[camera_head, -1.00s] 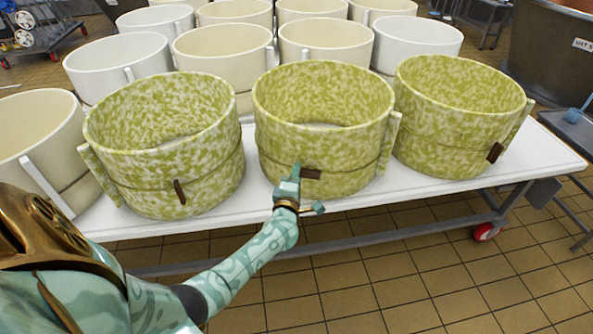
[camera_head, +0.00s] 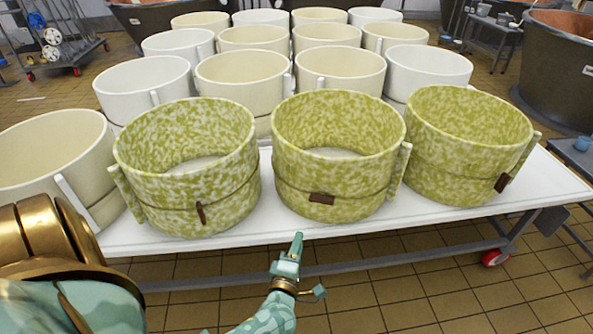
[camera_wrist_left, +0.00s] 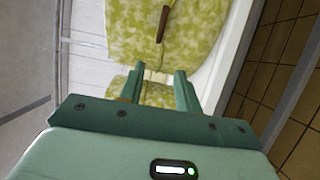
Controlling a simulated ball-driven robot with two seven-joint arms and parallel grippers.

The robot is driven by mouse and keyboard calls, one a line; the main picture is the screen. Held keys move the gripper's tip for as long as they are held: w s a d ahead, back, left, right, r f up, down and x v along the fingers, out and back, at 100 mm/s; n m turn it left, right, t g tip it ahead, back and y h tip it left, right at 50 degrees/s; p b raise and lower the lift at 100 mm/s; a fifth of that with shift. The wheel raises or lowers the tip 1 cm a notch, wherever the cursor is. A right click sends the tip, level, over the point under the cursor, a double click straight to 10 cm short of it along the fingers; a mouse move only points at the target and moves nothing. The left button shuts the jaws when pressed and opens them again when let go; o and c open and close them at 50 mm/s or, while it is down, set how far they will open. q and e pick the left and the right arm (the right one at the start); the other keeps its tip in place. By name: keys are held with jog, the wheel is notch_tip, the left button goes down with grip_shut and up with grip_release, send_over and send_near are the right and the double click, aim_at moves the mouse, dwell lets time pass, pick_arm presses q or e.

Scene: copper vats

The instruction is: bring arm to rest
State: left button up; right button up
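My left gripper (camera_head: 293,255) is in front of the white table, below the middle green speckled mould (camera_head: 335,170), and apart from it. In the left wrist view its two fingers (camera_wrist_left: 160,85) stand apart with nothing between them. A green mould (camera_wrist_left: 160,35) shows beyond them. The middle mould has a small brown tag (camera_head: 322,199) low on its front. My right gripper does not show in either view.
A left green mould (camera_head: 185,180) and a right green mould (camera_head: 465,150) stand along the front of the white table (camera_head: 420,215). Several cream moulds (camera_head: 245,80) stand behind. Tiled floor (camera_head: 385,295) lies open in front. Dark vats (camera_head: 560,65) stand at the far right.

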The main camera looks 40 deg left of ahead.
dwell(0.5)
